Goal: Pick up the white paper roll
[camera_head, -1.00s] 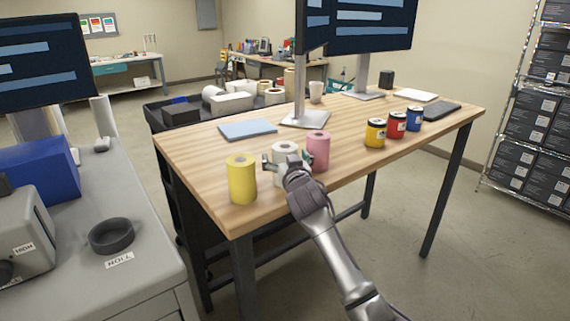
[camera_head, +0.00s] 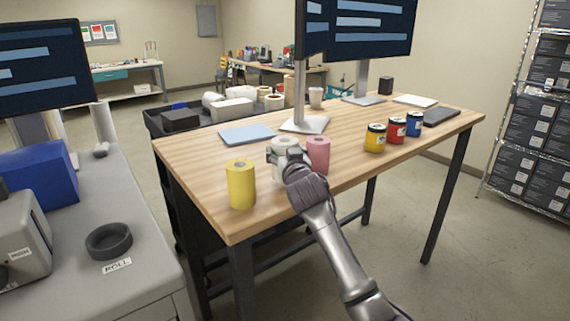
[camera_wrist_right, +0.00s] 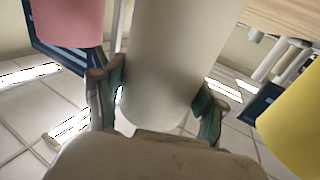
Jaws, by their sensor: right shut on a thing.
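The white paper roll (camera_head: 284,142) stands upright between the yellow roll (camera_head: 241,186) and the pink roll (camera_head: 318,155) at the near edge of the wooden table. Its top now shows a little higher than before against the neighbouring rolls. My right gripper (camera_head: 289,157) is shut around it from the near side and hides much of its lower part. In the right wrist view the white roll (camera_wrist_right: 178,60) fills the space between the two green-padded fingers (camera_wrist_right: 157,104). The pink roll (camera_wrist_right: 66,22) is at the left there and the yellow roll (camera_wrist_right: 295,120) at the right. My left gripper is not in view.
A grey counter (camera_head: 130,285) with a dark ring (camera_head: 109,241) stands at the left. The tabletop between pink roll and cans is clear.

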